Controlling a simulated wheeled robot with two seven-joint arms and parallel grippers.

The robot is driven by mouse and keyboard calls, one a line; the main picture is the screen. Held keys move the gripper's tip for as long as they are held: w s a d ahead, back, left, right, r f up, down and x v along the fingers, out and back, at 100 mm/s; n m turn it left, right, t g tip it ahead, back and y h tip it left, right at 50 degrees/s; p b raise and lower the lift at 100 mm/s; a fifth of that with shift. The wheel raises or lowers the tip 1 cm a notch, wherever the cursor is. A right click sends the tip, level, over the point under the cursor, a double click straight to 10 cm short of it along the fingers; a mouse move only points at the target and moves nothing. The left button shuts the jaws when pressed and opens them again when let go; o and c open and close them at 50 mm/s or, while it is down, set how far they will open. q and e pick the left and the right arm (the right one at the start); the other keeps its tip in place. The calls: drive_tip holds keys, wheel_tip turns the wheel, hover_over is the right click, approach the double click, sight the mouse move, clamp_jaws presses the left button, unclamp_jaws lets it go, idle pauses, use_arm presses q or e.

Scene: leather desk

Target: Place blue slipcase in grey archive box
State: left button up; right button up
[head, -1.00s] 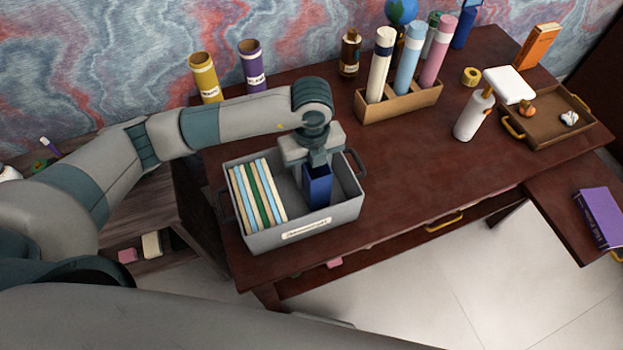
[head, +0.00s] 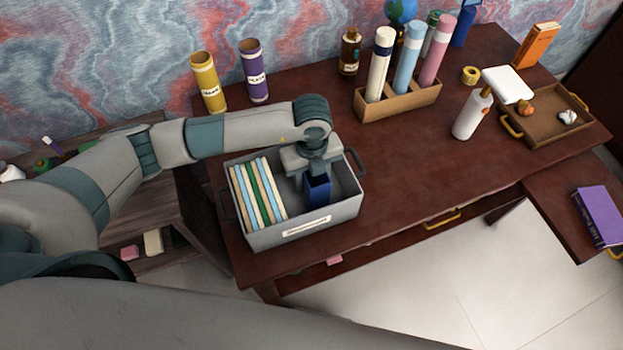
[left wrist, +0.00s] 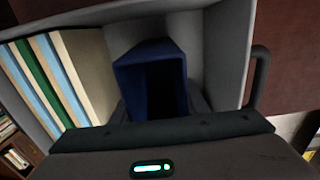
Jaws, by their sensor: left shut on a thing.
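The grey archive box (head: 335,222) stands on the front left of the dark red desk, with a label on its front wall. Several upright folders (head: 258,190) fill its left part. The blue slipcase (head: 318,191) is upright inside the box, in the space right of the folders, with its open side up. My left gripper (head: 316,174) reaches down into the box and is shut on the slipcase. In the left wrist view the slipcase (left wrist: 150,65) shows between the fingers, with the box's grey wall (left wrist: 238,50) beside it. Whether it touches the box floor is hidden. My right gripper is not in view.
Yellow (head: 208,82) and purple (head: 254,70) tubes stand behind the box. A wooden holder (head: 400,103) with several rolls stands further right. The desk's middle is clear.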

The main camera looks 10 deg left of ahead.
use_arm(q)
drive_tip(key=o, duration=1.1)
drive_tip(key=shift+f, duration=0.1)
drive_tip(key=shift+r, duration=0.45)
drive_tip(key=shift+r+b, duration=1.5)
drive_tip(key=shift+r, duration=4.25)
